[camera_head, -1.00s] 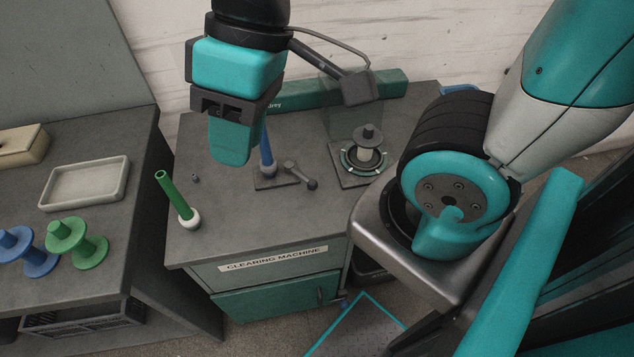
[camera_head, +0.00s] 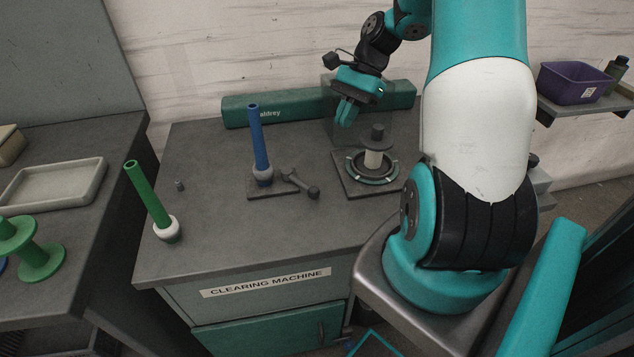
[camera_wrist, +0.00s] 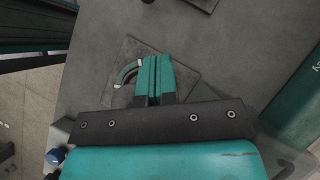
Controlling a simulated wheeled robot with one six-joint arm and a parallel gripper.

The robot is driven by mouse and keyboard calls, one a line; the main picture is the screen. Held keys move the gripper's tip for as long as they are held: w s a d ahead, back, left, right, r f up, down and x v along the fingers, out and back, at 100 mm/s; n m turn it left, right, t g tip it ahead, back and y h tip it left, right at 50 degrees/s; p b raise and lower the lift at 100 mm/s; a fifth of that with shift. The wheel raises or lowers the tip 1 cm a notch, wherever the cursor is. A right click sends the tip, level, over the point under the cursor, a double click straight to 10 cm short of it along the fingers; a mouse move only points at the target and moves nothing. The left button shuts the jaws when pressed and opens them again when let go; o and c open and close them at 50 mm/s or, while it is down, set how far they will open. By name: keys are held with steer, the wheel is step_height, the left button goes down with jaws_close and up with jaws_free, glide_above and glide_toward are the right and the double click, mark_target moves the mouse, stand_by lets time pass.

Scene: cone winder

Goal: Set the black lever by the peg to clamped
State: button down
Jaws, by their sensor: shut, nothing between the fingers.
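The black lever (camera_head: 298,182) lies low beside the blue peg (camera_head: 260,145), its ball-ended arm pointing right and toward the front of the machine top. Lever and peg share a small dark base plate (camera_head: 262,190). My gripper (camera_head: 345,112) is shut and empty, up behind the round ringed fixture (camera_head: 372,168), right of the lever and apart from it. In the wrist view my shut fingers (camera_wrist: 154,80) point over a dark square plate (camera_wrist: 190,78) with a pale curved ring, partly hidden by them. The lever is not clearly seen there.
A green tube (camera_head: 148,195) in a white collar leans at the left of the clearing machine top (camera_head: 215,225). A green box (camera_head: 240,112) lies along the back. A side table with a tray (camera_head: 50,187) and green spool (camera_head: 38,260) stands left. The machine top's front is clear.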

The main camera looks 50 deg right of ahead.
steer(key=shift+s+d+f, duration=0.15)
steer(key=shift+d+f, duration=0.1)
steer(key=shift+d, duration=0.05)
glide_toward(301, 183)
steer(key=f, duration=0.1)
steer(key=s+f, duration=0.1)
steer(key=f, duration=0.1)
steer(key=s+d+f, duration=0.1)
steer(key=shift+s+f+b, duration=0.1)
steer(key=shift+f+b, duration=0.1)
steer(key=shift+b, duration=0.15)
steer(key=shift+a+f, duration=0.25)
steer(key=shift+a, duration=0.4)
steer(key=shift+a+f, duration=0.25)
steer(key=shift+a, duration=0.4)
steer(key=shift+a+f, duration=0.25)
steer(key=shift+a, duration=0.35)
steer(key=shift+r+m+p, duration=0.1)
steer(key=shift+m+p, duration=0.2)
steer(key=shift+p, duration=0.1)
